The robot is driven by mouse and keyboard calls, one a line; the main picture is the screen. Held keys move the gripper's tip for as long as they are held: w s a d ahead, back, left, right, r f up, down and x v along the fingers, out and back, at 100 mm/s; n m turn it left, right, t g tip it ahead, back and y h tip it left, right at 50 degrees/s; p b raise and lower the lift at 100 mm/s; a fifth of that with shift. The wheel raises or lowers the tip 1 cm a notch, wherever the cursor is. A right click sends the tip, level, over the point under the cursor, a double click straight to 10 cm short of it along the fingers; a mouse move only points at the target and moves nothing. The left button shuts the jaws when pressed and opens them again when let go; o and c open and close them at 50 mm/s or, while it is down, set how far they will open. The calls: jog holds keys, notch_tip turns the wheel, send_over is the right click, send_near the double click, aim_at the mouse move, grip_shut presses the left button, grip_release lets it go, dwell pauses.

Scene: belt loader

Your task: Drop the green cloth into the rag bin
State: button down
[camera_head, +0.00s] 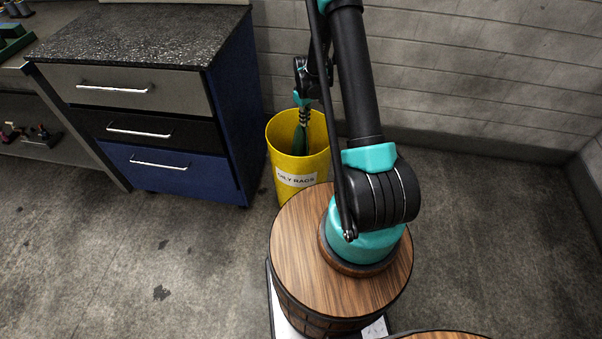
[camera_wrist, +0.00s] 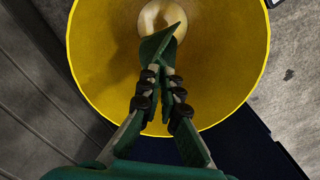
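The rag bin is a tall yellow bucket labelled "OILY RAGS" (camera_head: 283,160), standing on the floor against the back wall. My gripper (camera_head: 304,118) points down into its open mouth. The green cloth (camera_head: 301,147) hangs dark green below the fingers, inside the rim. In the wrist view, the yellow bin wall (camera_wrist: 100,55) surrounds the fingers, and my gripper (camera_wrist: 162,75) is shut on the green cloth (camera_wrist: 157,46), which sticks out past the fingertips. A pale patch shows at the bin's bottom; what it is cannot be told.
A blue and grey drawer cabinet (camera_head: 228,110) with a speckled top stands close to the bin's left. A workbench shelf (camera_head: 55,150) is further left. The grey wall (camera_head: 450,75) is right behind the bin. Floor at right (camera_head: 490,220) is clear.

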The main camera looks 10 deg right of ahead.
jog(key=shift+c, duration=2)
grip_release()
jog(key=shift+r, duration=2.7)
jog(key=shift+r, duration=0.15)
notch_tip(320, 180, up, 12)
